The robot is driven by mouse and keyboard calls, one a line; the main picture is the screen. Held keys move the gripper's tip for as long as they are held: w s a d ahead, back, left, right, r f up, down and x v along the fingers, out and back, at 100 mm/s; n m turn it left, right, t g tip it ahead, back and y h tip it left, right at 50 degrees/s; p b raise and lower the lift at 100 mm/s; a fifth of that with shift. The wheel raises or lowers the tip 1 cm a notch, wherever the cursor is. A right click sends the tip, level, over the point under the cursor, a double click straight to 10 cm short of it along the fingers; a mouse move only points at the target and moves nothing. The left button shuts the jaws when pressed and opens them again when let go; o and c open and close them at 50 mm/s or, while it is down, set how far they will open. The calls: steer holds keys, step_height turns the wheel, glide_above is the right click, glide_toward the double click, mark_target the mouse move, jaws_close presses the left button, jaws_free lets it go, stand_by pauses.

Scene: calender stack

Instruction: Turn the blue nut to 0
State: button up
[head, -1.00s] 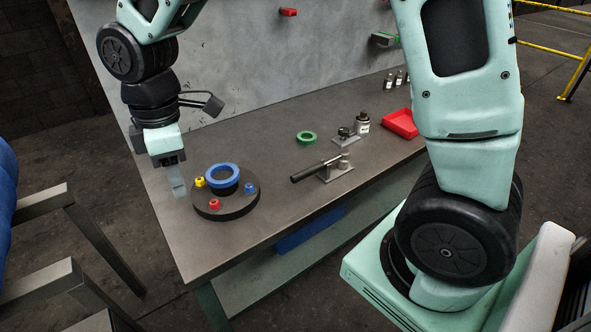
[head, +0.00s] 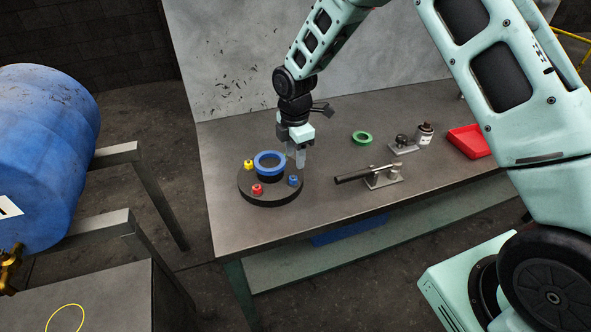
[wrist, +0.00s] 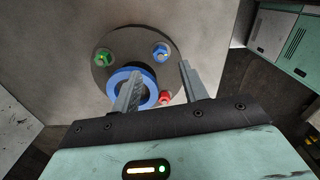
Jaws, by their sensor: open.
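The blue nut (head: 294,180) sits on the right part of a round black base (head: 271,197) on the workbench. It also shows in the wrist view (wrist: 161,51), beyond my fingers and between them. My gripper (head: 296,161) is open and empty, pointing down over the back right of the base, apart from the blue nut. A blue ring (head: 270,162) is raised at the base's middle; one finger overlaps it in the wrist view. A red nut (head: 257,189) and a yellow nut (head: 248,164) are on the base. A green nut (wrist: 102,58) shows in the wrist view. No number marking is legible.
A lever clamp (head: 370,175) stands right of the base. A green ring (head: 361,138), a small metal fixture (head: 402,144), a bottle (head: 424,134) and a red tray (head: 470,141) lie farther right. A grey panel (head: 240,75) rises behind the bench. The bench's front left is clear.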

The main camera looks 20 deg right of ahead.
mark_target(294, 177)
step_height(294, 177, down, 8)
steer(key=shift+r+p, duration=0.2)
steer(key=shift+p, duration=0.65)
steer(key=shift+c, duration=0.3)
jaws_close()
